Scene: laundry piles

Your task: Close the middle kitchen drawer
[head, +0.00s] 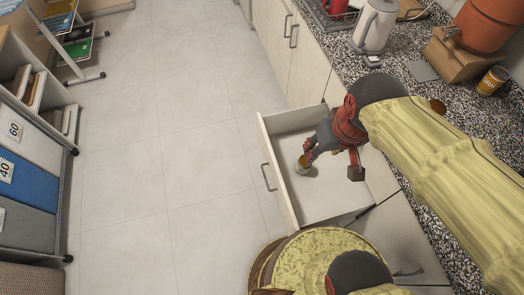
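The middle drawer (277,182) is pulled out from the counter, with its pale front panel and grey bar handle (267,178) facing the floor on the left. Its white inside shows. My gripper (331,165), red and dark grey, is over the open drawer. Its two fingers are spread apart, with nothing visible between them. A small tan can (300,165) shows in the drawer close to the left finger; I cannot tell whether they touch. My arm hides the drawer's back right part.
A shelf unit with a blue bin (28,182) stands at left. The tiled floor (160,150) between is clear.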

